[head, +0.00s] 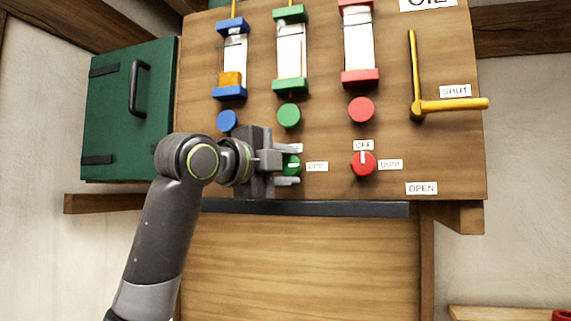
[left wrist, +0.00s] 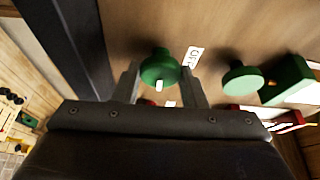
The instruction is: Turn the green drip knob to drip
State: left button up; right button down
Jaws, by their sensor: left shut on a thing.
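The green drip knob (head: 291,166) is on the wooden panel, below a green round button (head: 289,115). My left gripper (head: 287,167) has its fingers above and below the knob and is shut on it. The knob's white mark lies level and points right, toward the DRIP label (head: 317,166). The label above the knob is partly hidden by my gripper. In the left wrist view the green knob (left wrist: 159,68) sits between the fingertips, its white mark pointing down, with the OFF label (left wrist: 193,56) beside it. My right gripper is not in view.
A red knob (head: 363,164) to the right has its mark up at OFF. Blue (head: 227,120) and red (head: 361,109) buttons flank the green one. A yellow lever (head: 449,105) is at right, near SHUT. A dark rail (head: 305,208) runs below; a green cabinet (head: 112,135) is at left.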

pick_arm(q)
jog(key=shift+m, duration=0.4)
jog(key=o, duration=1)
jog(key=shift+s+a+f, duration=0.1)
jog(key=shift+s+a, duration=0.05)
jog(key=shift+s, duration=0.05)
jog(key=b+v, duration=0.4)
jog(key=v, duration=0.4)
jog(key=b+v, duration=0.4)
jog(key=v, duration=0.5)
jog(key=shift+r, duration=0.3)
